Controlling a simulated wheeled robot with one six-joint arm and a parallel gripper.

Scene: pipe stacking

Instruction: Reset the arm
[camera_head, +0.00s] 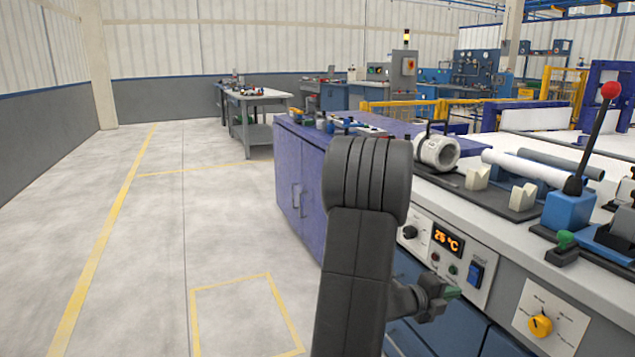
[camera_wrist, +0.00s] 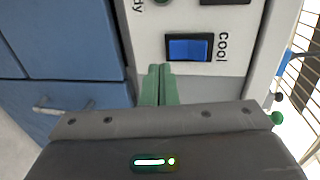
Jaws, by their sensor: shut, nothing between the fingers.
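My arm stands upright in the middle of the head view, in front of the workbench. My gripper (camera_head: 453,292) points right, toward the bench's front control panel, a little below and left of the blue rocker switch (camera_head: 476,272). In the wrist view the green fingers of my gripper (camera_wrist: 159,70) are together with nothing between them. Their tips are just below the blue switch (camera_wrist: 188,47), which is marked "Cool". I cannot tell whether they touch the panel. The panel display (camera_head: 448,240) reads about 25 °C.
On the bench (camera_head: 463,204) stand a grey clamp ring (camera_head: 437,151), a white pipe (camera_head: 525,168), a grey pipe (camera_head: 560,163) and a red-knobbed lever (camera_head: 592,130). An orange knob (camera_head: 540,325) is on the front. The floor (camera_head: 160,240) at left is clear.

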